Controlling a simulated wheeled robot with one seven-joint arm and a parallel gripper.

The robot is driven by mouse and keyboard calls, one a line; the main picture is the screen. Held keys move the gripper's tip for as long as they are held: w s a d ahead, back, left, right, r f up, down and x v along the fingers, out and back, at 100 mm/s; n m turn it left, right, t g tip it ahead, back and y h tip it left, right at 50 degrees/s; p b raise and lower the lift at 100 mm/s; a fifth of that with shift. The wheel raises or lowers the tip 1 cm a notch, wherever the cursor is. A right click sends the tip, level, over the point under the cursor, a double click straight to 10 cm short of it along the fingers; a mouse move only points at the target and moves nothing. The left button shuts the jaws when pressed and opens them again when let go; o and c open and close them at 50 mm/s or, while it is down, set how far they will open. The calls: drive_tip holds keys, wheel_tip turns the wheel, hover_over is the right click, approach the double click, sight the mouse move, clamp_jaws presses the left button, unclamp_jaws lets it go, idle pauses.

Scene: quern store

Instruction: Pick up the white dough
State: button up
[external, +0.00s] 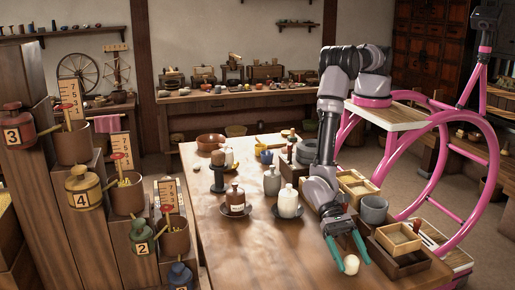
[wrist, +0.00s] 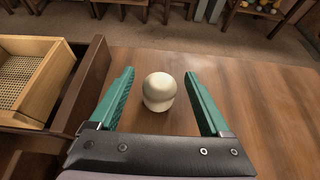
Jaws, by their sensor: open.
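The white dough (wrist: 159,92) is a small, pale, rounded lump on the wooden table. In the wrist view it sits between the two green fingers of my gripper (wrist: 160,88), with a gap on each side. My gripper is open and empty. In the external view the white dough (external: 351,264) shows between the fingers of my gripper (external: 347,258), near the table's front right part. I cannot tell the exact height of the fingers over the table.
A dark tray with a wooden sieve box (external: 399,238) stands close to the right of my gripper; the tray (wrist: 85,85) is at left in the wrist view. A grey cup (external: 373,210) and white jar (external: 288,202) stand farther back. The table's front left (external: 255,255) is clear.

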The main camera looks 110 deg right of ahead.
drive_tip(key=shift+a+f, duration=0.1)
drive_tip(key=shift+a, duration=0.05)
clamp_jaws()
